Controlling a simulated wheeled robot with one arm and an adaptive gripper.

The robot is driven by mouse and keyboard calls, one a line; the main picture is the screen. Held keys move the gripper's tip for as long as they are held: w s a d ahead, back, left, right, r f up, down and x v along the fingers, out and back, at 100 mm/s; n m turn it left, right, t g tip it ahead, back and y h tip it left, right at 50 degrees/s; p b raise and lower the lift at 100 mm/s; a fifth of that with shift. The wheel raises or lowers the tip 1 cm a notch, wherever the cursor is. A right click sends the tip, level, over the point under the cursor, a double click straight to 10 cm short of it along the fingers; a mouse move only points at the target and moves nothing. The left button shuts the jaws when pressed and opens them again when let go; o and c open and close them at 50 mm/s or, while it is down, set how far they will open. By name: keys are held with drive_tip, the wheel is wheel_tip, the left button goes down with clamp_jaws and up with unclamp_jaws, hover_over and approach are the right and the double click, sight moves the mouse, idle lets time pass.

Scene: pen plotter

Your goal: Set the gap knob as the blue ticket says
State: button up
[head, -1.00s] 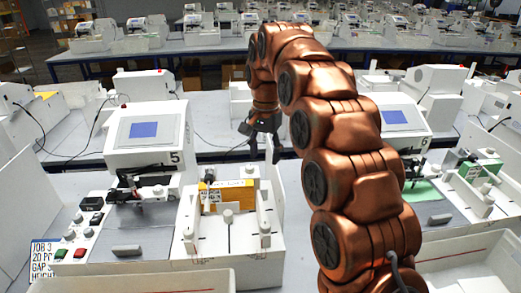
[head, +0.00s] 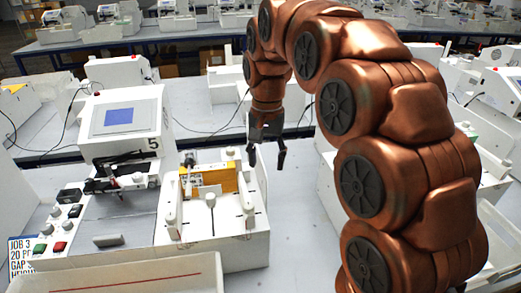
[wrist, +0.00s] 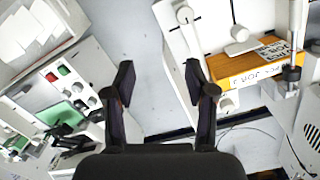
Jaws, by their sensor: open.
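The ticket (head: 22,258) is at the lower left of the head view, partly cut off by a tray. Its lines start "JOB 3", "20 PC", "GAP" and "HEIGHT"; I cannot read the gap value surely. The white feeder unit (head: 225,240) holds an orange block (head: 222,180) and has several white knobs, such as a middle one (head: 210,200) and a right one (head: 248,210). I cannot tell which is the gap knob. My gripper (head: 266,158) is open and empty, beyond the unit's right rear side. In the wrist view its fingers (wrist: 158,78) are apart over bare floor or table.
The plotter (head: 122,125) marked 5 stands left of the feeder unit, with a button panel (head: 58,225). A white tray (head: 130,272) lies in front. Grey table (head: 285,200) right of the unit is clear.

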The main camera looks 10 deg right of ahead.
drive_tip(key=s+d+f+n+b, duration=0.1)
drive_tip(key=s+d+f, duration=0.1)
drive_tip(key=s, duration=0.8)
drive_tip(key=shift+s+d+f+n, duration=0.15)
drive_tip(key=shift+d+f+n, duration=0.2)
drive_tip(key=shift+f, duration=0.2)
drive_tip(key=shift+s, duration=0.1)
drive_tip(key=s+d+f+n, duration=0.1)
drive_tip(key=s+f, duration=0.3)
drive_tip(key=s, duration=0.6)
drive_tip(key=s+d+f+n+g, duration=0.1)
drive_tip(key=s+f, duration=0.3)
drive_tip(key=s, duration=0.6)
drive_tip(key=shift+s+d+f+n, duration=0.15)
drive_tip(key=shift+d+n, duration=0.2)
drive_tip(key=shift+d, duration=0.45)
drive_tip(key=shift+c, duration=1.1)
drive_tip(key=shift+d, duration=0.1)
drive_tip(key=shift+c, duration=0.2)
